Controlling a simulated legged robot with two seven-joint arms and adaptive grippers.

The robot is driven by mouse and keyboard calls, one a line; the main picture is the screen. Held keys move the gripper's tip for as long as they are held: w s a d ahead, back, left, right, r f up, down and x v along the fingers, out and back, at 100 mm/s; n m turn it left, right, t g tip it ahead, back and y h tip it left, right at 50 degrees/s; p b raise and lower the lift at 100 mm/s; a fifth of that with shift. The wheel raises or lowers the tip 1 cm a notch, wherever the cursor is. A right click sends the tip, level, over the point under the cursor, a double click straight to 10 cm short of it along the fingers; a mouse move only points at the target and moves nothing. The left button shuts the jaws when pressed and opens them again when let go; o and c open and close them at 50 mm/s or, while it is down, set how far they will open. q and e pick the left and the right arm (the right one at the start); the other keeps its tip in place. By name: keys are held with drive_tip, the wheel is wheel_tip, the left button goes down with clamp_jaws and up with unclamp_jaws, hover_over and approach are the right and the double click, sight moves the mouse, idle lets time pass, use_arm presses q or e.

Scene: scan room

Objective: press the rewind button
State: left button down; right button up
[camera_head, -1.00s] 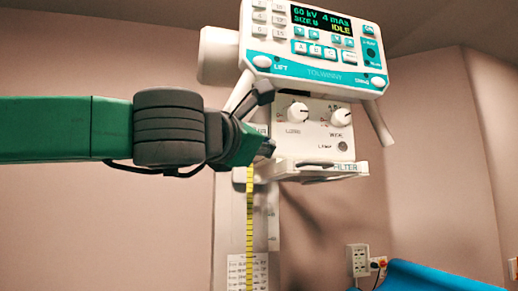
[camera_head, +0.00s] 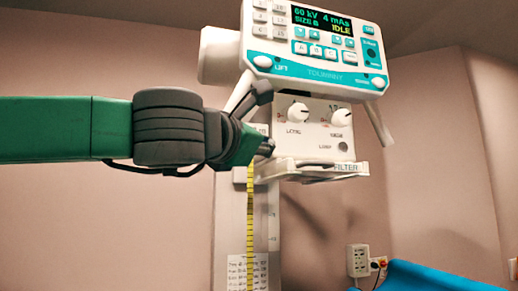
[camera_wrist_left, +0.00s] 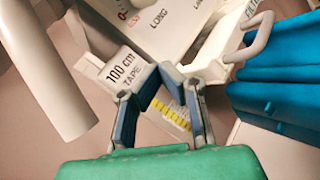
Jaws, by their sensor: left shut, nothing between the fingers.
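My left gripper (camera_head: 268,147) reaches in from the left, beside the knob panel of the X-ray machine and below the control panel (camera_head: 318,75). In the left wrist view the gripper (camera_wrist_left: 157,71) is shut and empty, its fingertips together over the "100 cm TAPE" label (camera_wrist_left: 122,75) and yellow tape (camera_wrist_left: 172,112). The control panel has a left white button (camera_head: 263,62) that seems to read LIFT, and a right white button (camera_head: 378,82) with unreadable lettering. I cannot tell which button is rewind. My right gripper is not in view.
Two white knobs (camera_head: 298,113) (camera_head: 341,118) and a filter tray (camera_head: 320,170) sit under the control panel. The yellow tape (camera_head: 250,225) hangs along the column. A wall outlet (camera_head: 359,260) and blue bed (camera_head: 425,276) are lower right. A white handle (camera_wrist_left: 262,32) shows in the left wrist view.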

use_arm(q)
drive_tip(key=shift+w+a, duration=0.1)
drive_tip(key=shift+w, duration=0.15)
drive_tip(key=shift+a, duration=0.15)
